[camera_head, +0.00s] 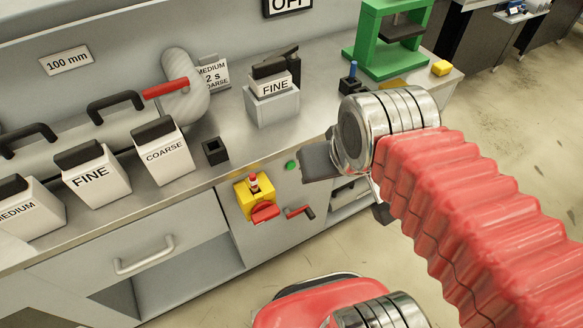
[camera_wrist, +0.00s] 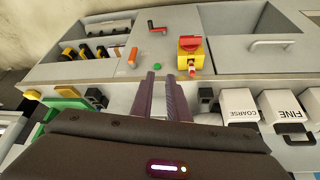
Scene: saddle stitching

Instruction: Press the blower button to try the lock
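A small green button (camera_head: 292,165) sits on the cabinet front, just under the bench edge; it also shows in the wrist view (camera_wrist: 158,66). A yellow switch box (camera_head: 255,198) with a red handle is to its left in the head view. A small red and white piece (camera_head: 253,182) stands at the top of the box. My gripper (camera_head: 318,160) is near the button, to its right in the head view. In the wrist view its two dark fingers (camera_wrist: 161,77) point towards the cabinet front, with a narrow gap between them and nothing held. I cannot tell any contact with the button.
A red crank-like handle (camera_head: 299,212) is below the button. The bench (camera_head: 222,160) carries a small black holder (camera_head: 215,151), labelled boxes such as COARSE (camera_head: 164,152), and a green press (camera_head: 382,58). A drawer with a handle (camera_head: 143,256) is at the lower left.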

